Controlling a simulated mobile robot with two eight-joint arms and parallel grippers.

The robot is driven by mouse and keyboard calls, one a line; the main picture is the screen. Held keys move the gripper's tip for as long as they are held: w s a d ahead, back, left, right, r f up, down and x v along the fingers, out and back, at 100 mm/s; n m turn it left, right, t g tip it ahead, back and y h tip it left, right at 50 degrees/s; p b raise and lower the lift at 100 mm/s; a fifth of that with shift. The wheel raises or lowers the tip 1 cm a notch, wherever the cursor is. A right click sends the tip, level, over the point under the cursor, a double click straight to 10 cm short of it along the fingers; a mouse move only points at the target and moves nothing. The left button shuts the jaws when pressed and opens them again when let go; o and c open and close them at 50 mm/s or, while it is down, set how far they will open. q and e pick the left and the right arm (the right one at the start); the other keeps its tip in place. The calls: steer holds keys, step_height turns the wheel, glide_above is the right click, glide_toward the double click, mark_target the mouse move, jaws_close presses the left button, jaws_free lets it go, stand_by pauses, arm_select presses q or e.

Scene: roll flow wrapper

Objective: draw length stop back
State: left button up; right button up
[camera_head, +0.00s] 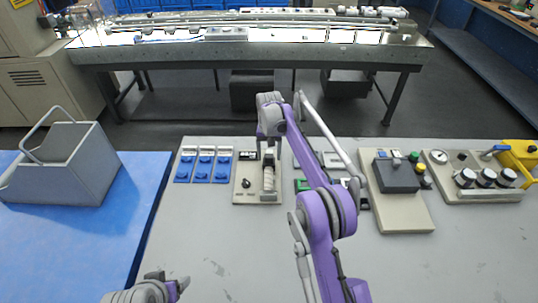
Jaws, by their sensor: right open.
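Several blue switches (205,164) are left of the panel. A dark box on a cream base (405,210) and a panel with gauge and knobs (480,175) stand right. A grey bin (75,165) sits on the blue mat (110,225). The front worktop is clear.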

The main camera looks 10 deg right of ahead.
steer(key=shift+c, duration=0.3)
jaws_close()
stand_by(1.2)
